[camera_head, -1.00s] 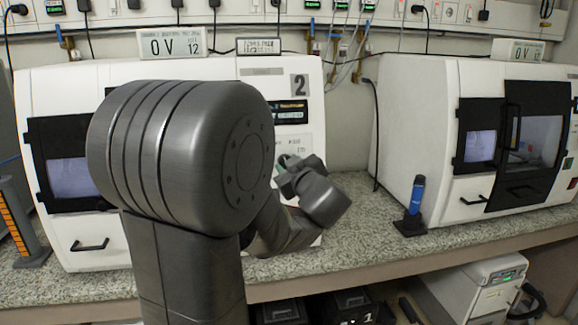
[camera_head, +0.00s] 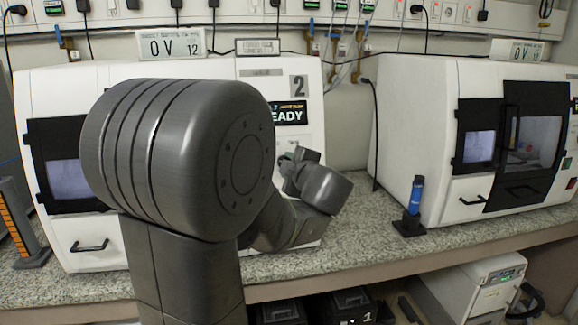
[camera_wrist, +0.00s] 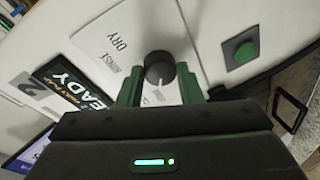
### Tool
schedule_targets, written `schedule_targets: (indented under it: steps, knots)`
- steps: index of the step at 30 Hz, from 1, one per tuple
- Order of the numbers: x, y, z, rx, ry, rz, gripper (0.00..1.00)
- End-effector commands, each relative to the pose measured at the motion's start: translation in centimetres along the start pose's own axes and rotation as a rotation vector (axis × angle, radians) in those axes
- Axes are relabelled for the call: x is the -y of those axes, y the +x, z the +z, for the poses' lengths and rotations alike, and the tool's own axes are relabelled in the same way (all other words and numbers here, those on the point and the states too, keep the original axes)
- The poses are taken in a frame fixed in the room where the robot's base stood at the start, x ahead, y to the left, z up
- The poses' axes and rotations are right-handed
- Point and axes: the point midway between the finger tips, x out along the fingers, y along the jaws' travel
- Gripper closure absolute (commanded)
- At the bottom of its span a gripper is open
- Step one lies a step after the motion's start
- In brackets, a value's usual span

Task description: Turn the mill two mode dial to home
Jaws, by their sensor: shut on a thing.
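Mill two is the white machine marked "2" (camera_head: 299,86), behind my arm in the head view. Its mode dial (camera_wrist: 159,68) is a round black knob with a pale pointer mark, seen in the wrist view. "RINSE" and "DRY" are printed on the pale label plate (camera_wrist: 125,45) beside it; other labels are hidden or cut off. My gripper (camera_wrist: 160,80) is shut on the dial, with one green finger on each side. In the head view the dial is hidden behind my wrist. The mill's display (camera_head: 288,113) reads "READY", partly covered by my arm.
A green square button (camera_wrist: 241,52) sits right of the dial in the wrist view, near a dark square frame (camera_wrist: 289,109). A second white machine (camera_head: 425,110) stands to the right, with a blue-handled tool (camera_head: 415,195) upright on the speckled counter (camera_head: 370,235) between them.

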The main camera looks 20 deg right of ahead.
Motion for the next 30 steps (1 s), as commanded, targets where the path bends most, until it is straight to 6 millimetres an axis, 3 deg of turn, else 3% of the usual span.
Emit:
schedule_targets:
  steps: [17,18,21,30]
  knots:
    - [0.1,0.01,0.01,0.003,-0.032,-0.006,0.9]
    - [0.1,0.01,0.01,0.003,-0.032,-0.006,0.61]
    - [0.08,0.01,0.01,0.003,-0.031,-0.006,0.46]
    - [-0.01,-0.17,0.02,0.004,-0.031,-0.004,0.46]
